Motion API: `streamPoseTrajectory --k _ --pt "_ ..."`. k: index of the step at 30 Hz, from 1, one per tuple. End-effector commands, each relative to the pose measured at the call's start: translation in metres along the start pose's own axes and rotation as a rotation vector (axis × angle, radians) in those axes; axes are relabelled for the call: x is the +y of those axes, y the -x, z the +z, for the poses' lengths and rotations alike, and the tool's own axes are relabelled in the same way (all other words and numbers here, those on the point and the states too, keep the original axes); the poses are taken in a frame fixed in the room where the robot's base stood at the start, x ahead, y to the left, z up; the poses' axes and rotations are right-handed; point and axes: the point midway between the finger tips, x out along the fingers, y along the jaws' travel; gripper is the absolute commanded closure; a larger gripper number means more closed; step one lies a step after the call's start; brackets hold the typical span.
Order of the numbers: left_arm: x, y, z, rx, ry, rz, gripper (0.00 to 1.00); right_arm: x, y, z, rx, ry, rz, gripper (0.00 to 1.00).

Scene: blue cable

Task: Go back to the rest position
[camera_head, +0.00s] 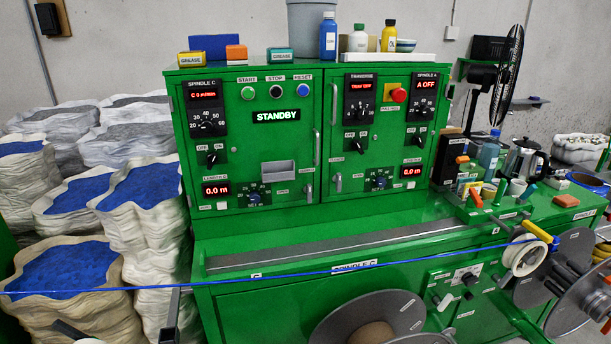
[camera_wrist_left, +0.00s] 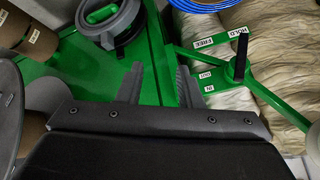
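The blue cable (camera_head: 250,277) runs taut across the front of the green machine in the head view, from the left edge to the white guide reel (camera_head: 524,257) at right. In the left wrist view my left gripper (camera_wrist_left: 158,87) shows two dark ribbed fingers set apart, with nothing between them. Green machine surface lies beyond the gap. A coil of blue cable (camera_wrist_left: 203,4) shows at the top of that view, apart from the fingers. I cannot make out my left gripper clearly in the head view. My right gripper is not in view.
The green control cabinet (camera_head: 305,230) shows STANDBY on its display. A large grey reel (camera_head: 370,318) stands at the bottom front. Bottles, a kettle (camera_head: 525,160) and a fan crowd the right bench. A lever (camera_wrist_left: 240,57) is near the left gripper.

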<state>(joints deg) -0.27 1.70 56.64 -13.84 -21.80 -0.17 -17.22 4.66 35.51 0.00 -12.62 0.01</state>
Motion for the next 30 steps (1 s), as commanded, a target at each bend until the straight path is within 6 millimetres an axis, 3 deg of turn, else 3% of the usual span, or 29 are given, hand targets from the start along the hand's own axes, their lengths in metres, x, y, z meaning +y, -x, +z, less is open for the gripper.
streamPoseTrajectory --k 1,5,9,12,15,20,30 --pt "0.006 -0.005 0.045 -0.057 0.018 0.015 0.67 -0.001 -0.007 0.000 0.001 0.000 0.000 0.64" --pt "0.021 -0.001 0.145 -0.184 0.073 0.047 0.67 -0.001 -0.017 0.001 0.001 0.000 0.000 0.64" --pt "0.035 0.017 0.246 -0.318 0.134 0.067 0.67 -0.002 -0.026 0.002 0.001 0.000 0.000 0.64" --pt "0.042 0.035 0.306 -0.398 0.172 0.072 0.67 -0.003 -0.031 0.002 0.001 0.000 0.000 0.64" --pt "0.048 0.051 0.347 -0.456 0.201 0.074 0.67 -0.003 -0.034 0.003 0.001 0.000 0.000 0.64" --pt "0.052 0.066 0.378 -0.501 0.225 0.073 0.67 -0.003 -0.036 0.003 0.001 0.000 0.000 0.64" --pt "0.052 0.067 0.381 -0.505 0.227 0.073 0.67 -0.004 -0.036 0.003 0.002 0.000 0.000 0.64"
